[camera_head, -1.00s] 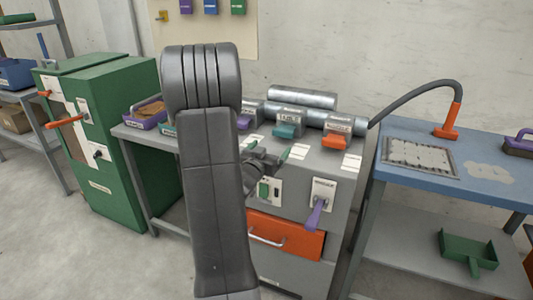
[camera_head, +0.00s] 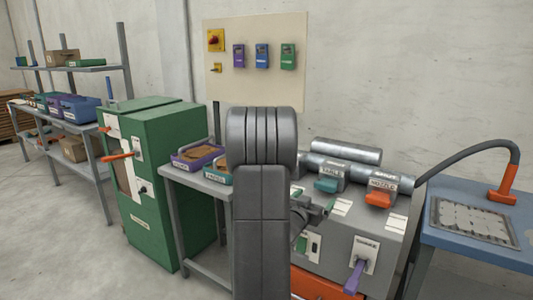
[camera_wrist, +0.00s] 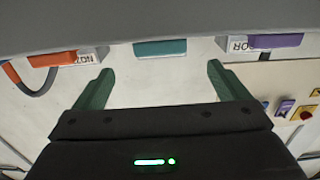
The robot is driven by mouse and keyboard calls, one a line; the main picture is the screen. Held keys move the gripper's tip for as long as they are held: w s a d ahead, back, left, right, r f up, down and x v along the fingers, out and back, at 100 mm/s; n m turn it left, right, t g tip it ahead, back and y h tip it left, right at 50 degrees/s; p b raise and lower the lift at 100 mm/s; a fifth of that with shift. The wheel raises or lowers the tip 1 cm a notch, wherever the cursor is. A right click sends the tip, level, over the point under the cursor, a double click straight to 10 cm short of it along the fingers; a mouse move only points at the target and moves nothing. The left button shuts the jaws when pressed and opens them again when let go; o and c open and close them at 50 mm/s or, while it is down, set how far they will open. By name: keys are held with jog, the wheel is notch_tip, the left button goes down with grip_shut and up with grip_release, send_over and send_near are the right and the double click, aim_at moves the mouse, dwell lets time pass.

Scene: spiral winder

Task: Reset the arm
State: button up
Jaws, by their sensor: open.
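My gripper (camera_wrist: 155,88) shows in the wrist view with its two green fingers spread wide apart and nothing between them. In the head view my dark grey arm stands up in the middle, and part of my gripper (camera_head: 322,208) shows just right of it, over the grey machine (camera_head: 345,225). The machine carries a teal lever (camera_head: 326,186), an orange lever (camera_head: 377,199) and a purple handle (camera_head: 355,277). In the wrist view the teal lever (camera_wrist: 160,48), the orange lever (camera_wrist: 52,60) and a purple lever (camera_wrist: 275,42) lie beyond the fingertips.
A green cabinet (camera_head: 165,190) with orange handles stands left of the machine. Trays (camera_head: 197,157) sit on a side table. A blue table (camera_head: 480,215) with a hose (camera_head: 490,143) is at the right. A wall board (camera_head: 256,85) hangs behind. Floor is clear at left.

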aim_at(324, 188)
jog(key=x, duration=0.8)
jog(key=shift+w+d, duration=0.2)
jog(key=shift+s+a, duration=0.15)
jog(key=shift+s, duration=0.05)
